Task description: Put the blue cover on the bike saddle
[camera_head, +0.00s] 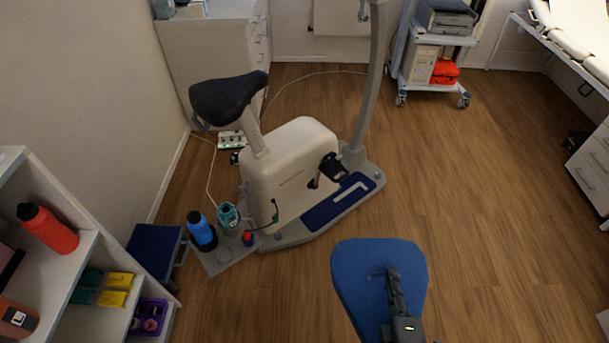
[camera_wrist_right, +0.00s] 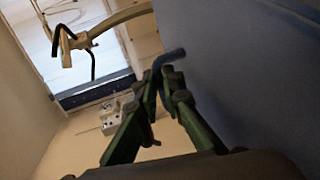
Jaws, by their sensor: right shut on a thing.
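The blue cover (camera_head: 352,270) is a broad, rounded blue shape at the bottom of the head view, right of centre. My right gripper (camera_head: 391,272) lies over it and is shut on it. In the right wrist view, the fingertips (camera_wrist_right: 166,75) close on a blue edge, and the cover's large bluish surface (camera_wrist_right: 245,70) fills the right side. The bike saddle (camera_head: 228,98) is black and bare, on its post at the upper left of the head view. The cover is well apart from the saddle, to its lower right. My left gripper is out of view.
The white exercise bike (camera_head: 290,165) stands on a grey base. A small stand (camera_head: 222,262) with a blue bottle (camera_head: 201,230) is beside it. A shelf (camera_head: 85,260) is at the left, a wheeled cart (camera_head: 437,55) at the back. The wooden floor (camera_head: 470,170) at right is clear.

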